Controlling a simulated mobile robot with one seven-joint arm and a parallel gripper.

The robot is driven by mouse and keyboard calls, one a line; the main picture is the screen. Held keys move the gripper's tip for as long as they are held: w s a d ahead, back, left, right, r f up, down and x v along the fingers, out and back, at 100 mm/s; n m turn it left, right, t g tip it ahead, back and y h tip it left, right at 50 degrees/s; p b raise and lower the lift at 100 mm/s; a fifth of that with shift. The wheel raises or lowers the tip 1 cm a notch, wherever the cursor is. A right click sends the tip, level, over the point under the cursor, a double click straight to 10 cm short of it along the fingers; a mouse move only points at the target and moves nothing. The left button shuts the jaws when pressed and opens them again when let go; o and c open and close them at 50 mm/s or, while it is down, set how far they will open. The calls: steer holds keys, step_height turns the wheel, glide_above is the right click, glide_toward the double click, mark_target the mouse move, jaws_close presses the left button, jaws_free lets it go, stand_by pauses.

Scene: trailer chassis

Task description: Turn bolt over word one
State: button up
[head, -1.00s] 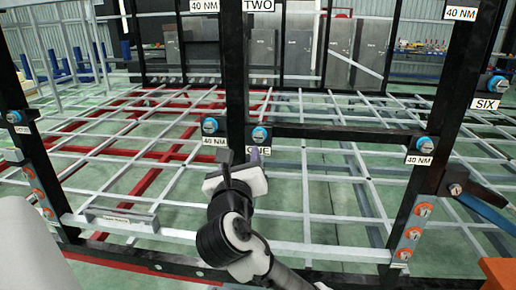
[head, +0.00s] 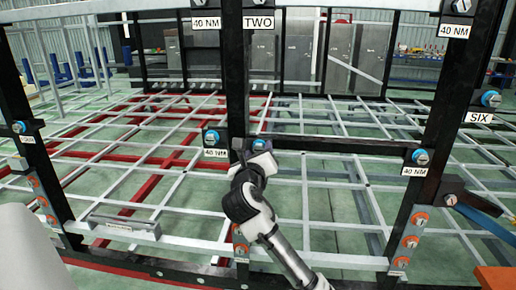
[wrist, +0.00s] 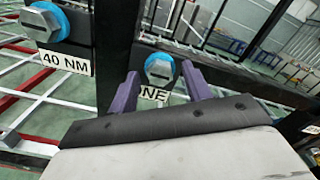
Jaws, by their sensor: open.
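The bolt over the word ONE is a silver hex head with a blue ring (head: 259,144), set in the dark frame. In the wrist view the same bolt (wrist: 159,69) sits just beyond and between the two purple fingers of my gripper (wrist: 160,88). The fingers are apart, with nothing held between them. The ONE label (wrist: 153,94) is partly covered by the fingers in the wrist view and hidden behind my gripper in the head view. My gripper (head: 258,155) is right in front of the bolt in the head view. Contact with the bolt cannot be told.
A second blue-ringed bolt (head: 212,137) with a 40 NM label is left of ONE; another (head: 420,157) is at right on the crossbar (head: 340,146). The bolt by SIX (head: 490,99) is farther right. Dark upright posts and a lower rail surround my arm.

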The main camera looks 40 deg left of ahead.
steer(key=shift+w+a, duration=0.25)
steer(key=shift+w, duration=0.15)
steer(key=c, duration=1)
